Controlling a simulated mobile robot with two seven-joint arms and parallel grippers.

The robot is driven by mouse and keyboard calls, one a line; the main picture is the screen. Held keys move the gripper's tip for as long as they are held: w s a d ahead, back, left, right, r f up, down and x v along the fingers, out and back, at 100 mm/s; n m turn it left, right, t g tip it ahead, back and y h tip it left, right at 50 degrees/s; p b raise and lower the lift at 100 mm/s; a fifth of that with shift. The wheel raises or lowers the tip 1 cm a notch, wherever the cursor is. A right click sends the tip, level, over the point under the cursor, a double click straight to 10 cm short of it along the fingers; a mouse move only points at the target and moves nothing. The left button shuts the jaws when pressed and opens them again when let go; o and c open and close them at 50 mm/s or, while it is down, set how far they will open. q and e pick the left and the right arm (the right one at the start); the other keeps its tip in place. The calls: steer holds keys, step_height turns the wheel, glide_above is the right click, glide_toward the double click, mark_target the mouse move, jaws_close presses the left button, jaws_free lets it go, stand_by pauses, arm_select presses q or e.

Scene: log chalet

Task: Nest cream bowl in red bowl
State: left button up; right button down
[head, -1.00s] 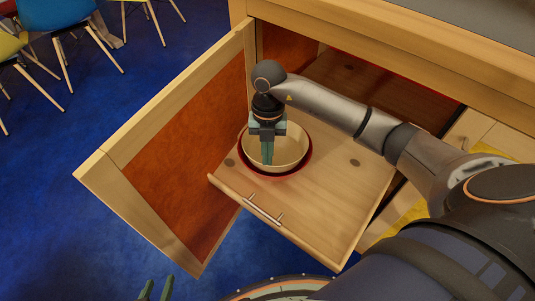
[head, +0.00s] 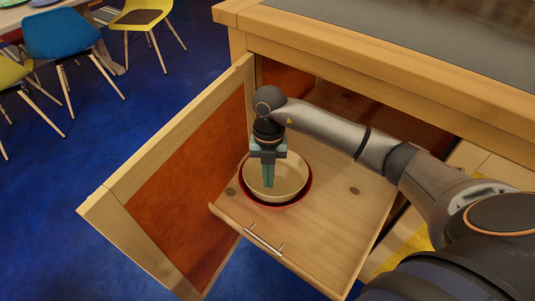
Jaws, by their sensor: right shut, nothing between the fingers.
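The cream bowl (head: 289,180) sits inside the red bowl (head: 308,187), whose red rim shows as a ring around it. Both rest on the pulled-out wooden shelf (head: 325,225) of the cabinet. My right gripper (head: 268,184) points down over the inside of the cream bowl, with its fingers together and nothing between them. Whether the fingertips touch the bowl's inner surface I cannot tell. My left gripper is out of the picture.
An open cabinet door (head: 185,180) stands left of the shelf. The countertop (head: 400,40) runs above and behind it. Chairs, one blue (head: 62,35) and one yellow (head: 147,18), stand at the upper left on the blue floor, which is clear near the door.

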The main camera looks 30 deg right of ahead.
steer(key=w+d, duration=0.2)
steer(key=w, duration=0.1)
steer(key=w+d+b, duration=0.1)
steer(key=w+d, duration=0.1)
steer(key=w, duration=0.1)
steer(key=w+d+b, duration=0.1)
steer(key=w+d, duration=0.1)
steer(key=w, duration=0.2)
steer(key=shift+d, duration=0.2)
stand_by(0.3)
